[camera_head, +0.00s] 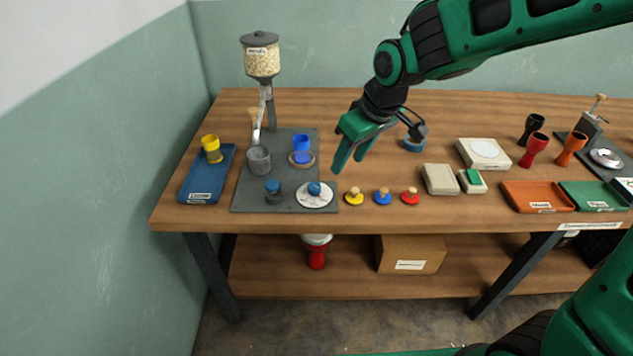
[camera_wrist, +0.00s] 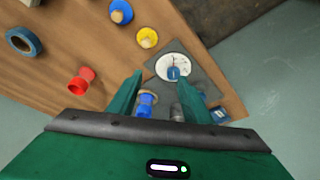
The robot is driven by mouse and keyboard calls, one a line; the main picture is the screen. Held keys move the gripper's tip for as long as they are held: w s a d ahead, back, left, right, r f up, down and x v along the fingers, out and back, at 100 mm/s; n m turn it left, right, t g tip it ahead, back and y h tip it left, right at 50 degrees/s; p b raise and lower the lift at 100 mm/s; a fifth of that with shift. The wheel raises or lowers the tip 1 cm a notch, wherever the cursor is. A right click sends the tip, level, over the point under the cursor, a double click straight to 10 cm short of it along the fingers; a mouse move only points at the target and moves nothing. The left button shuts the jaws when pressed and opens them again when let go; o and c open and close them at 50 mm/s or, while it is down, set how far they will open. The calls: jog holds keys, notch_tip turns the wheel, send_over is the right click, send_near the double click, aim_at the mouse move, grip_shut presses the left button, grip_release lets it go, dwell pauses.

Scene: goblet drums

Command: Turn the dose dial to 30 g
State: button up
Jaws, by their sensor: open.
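The marks are too small to read. My gripper (camera_head: 350,163) is open and empty, in the air above the table, up and to the right of the dial. It also shows in the wrist view (camera_wrist: 158,82).
On the plate stand a grain hopper (camera_head: 262,60), a grey cup (camera_head: 258,160), a blue goblet drum (camera_head: 301,146) and a dark blue knob (camera_head: 273,190). Yellow (camera_head: 354,197), blue (camera_head: 382,196) and red (camera_head: 410,196) knobbed pieces line the front, right of the dial.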

jog(key=n, duration=0.1)
send_near(315, 185)
notch_tip(315, 185, up, 2)
jog(key=d, duration=0.1)
jog(key=shift+y, duration=0.3)
jog(key=x, duration=1)
jog(key=shift+s+a+f, duration=0.1)
jog(key=shift+s+f, duration=0.15)
jog(key=shift+s, duration=0.05)
jog(key=c, duration=1)
